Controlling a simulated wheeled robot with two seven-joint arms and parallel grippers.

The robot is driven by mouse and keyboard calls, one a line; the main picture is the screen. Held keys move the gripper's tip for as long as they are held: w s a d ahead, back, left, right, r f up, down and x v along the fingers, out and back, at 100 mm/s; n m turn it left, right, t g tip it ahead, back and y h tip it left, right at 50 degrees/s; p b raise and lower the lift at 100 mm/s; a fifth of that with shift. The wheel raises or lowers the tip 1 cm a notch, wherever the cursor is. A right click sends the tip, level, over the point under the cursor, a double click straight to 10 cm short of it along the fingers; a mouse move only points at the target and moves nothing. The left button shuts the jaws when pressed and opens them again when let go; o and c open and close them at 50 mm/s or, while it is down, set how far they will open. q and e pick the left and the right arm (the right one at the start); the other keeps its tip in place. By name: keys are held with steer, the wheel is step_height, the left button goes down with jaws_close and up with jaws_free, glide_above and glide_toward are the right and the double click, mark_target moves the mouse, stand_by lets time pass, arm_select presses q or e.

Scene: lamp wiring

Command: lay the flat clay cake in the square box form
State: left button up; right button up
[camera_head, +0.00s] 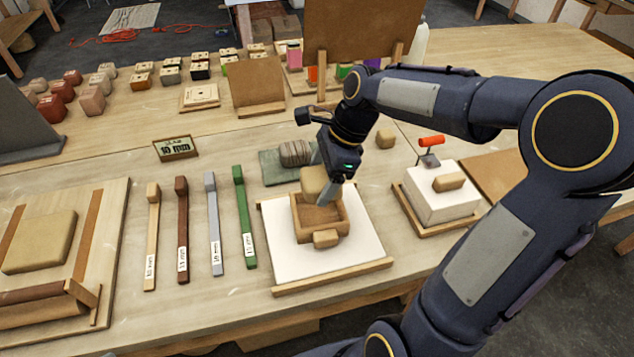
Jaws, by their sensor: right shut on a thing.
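The square box form (340,226) is a small open wooden box on a white board (283,258); its visible floor is brown. A small block (325,239) sits at its front wall. My right gripper (324,182) is over the back of the form, shut on a tan block (311,181). I cannot tell whether this block is part of the form or separate. A flat tan clay cake (40,243) lies on the wooden board at the left, between two brown strips. My left gripper is not in view.
Four coloured sticks, the green one (244,215) nearest the form, lie left of the white board. A white block (440,205) with a red-handled tool is at right. A wrapped roll (296,153) lies behind the form.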

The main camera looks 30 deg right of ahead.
mark_target(319, 217)
steer(key=shift+w+a, duration=0.2)
steer(key=shift+a, duration=0.1)
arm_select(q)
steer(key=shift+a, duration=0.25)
arm_select(e)
steer(key=shift+d, duration=0.15)
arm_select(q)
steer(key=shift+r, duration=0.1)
